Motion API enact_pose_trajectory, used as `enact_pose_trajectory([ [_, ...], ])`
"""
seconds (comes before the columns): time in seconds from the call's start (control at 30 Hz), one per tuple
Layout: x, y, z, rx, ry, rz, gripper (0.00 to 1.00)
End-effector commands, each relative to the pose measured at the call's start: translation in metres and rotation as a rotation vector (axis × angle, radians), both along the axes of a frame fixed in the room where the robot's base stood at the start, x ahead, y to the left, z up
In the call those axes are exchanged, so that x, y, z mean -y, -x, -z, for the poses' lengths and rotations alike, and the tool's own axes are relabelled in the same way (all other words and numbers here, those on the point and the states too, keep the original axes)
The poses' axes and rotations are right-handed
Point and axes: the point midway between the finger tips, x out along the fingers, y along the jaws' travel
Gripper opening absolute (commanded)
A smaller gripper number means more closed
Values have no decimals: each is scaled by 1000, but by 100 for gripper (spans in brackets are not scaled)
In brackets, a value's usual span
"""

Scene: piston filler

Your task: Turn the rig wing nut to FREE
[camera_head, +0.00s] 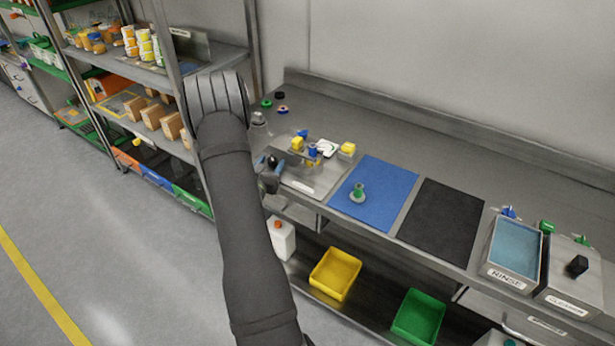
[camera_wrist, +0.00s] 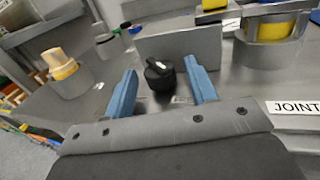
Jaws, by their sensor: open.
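A round black knob with a pale bar on top, which looks like the wing nut (camera_wrist: 158,76), stands before a grey upright plate in the wrist view. In the head view it is a small dark spot (camera_head: 272,161) at the left end of the rig plate (camera_head: 305,185). My gripper (camera_wrist: 161,66) has its two blue fingers apart, one on each side of the knob, with a visible gap on both sides. My gripper (camera_head: 271,172) is at the rig's left end in the head view. Small labels near the knob are unreadable.
The grey upright plate (camera_wrist: 180,57) stands close behind the knob. A grey holder with a yellow part (camera_wrist: 268,45) is at right, and a cup with a tan part (camera_wrist: 66,75) at left. A blue mat (camera_head: 375,193) and black mat (camera_head: 443,218) lie right of the rig.

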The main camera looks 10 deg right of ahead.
Motion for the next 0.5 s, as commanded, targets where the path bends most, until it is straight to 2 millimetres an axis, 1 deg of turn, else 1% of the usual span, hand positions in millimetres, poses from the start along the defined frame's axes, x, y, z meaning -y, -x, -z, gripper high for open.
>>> enact_pose_trajectory([
  [0.03, 0, -4, 0, 1, 0, 17, 52],
  [0.43, -4, -5, 0, 1, -2, 266, 52],
  [0.5, -16, 7, 1, -3, -1, 263, 52],
])
